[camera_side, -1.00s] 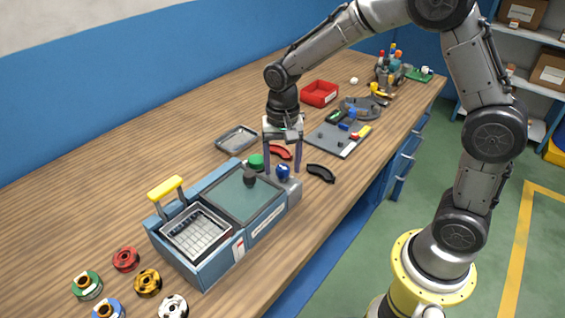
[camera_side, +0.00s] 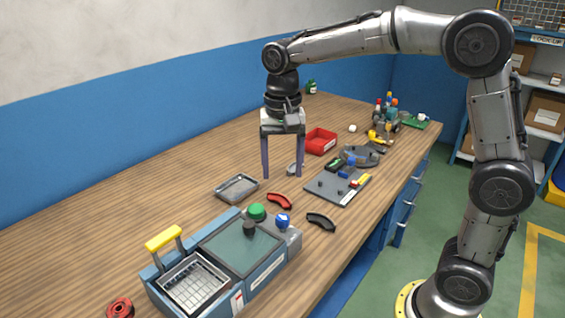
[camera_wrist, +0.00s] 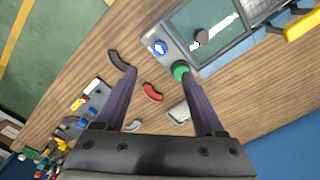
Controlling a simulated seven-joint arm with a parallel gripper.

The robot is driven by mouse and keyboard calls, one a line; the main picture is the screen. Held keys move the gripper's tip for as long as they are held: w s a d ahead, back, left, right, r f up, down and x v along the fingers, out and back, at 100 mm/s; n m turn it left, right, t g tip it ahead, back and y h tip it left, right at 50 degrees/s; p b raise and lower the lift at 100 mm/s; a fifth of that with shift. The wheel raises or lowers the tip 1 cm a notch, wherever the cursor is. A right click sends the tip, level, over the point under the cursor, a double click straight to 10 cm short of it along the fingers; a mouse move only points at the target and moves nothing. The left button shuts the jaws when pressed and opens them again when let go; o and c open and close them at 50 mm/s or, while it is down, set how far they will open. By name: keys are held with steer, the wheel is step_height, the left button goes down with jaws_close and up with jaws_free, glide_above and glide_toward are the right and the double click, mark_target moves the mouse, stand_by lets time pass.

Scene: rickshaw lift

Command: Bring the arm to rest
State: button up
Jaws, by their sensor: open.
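My gripper (camera_side: 283,176) is open and hangs pointing down above the bench. Nothing shows between its fingers, and it appears clear of the things below. In the wrist view my gripper (camera_wrist: 158,72) has its fingers spread wide, with a red curved piece (camera_wrist: 152,91) in the gap below and a black curved piece (camera_wrist: 118,60) by one fingertip. In the side view the red curved piece (camera_side: 279,201) and the black curved piece (camera_side: 321,221) lie on the wooden bench (camera_side: 130,226).
A blue case (camera_side: 262,274) with a yellow handle (camera_side: 164,238), green button (camera_side: 256,211) and blue knob (camera_side: 283,220) stands in front. A grey tray (camera_side: 236,188), red bin (camera_side: 320,141) and grey board (camera_side: 337,190) with parts lie around the gripper. Air above is free.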

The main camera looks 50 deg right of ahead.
steer(key=shift+r, duration=0.4)
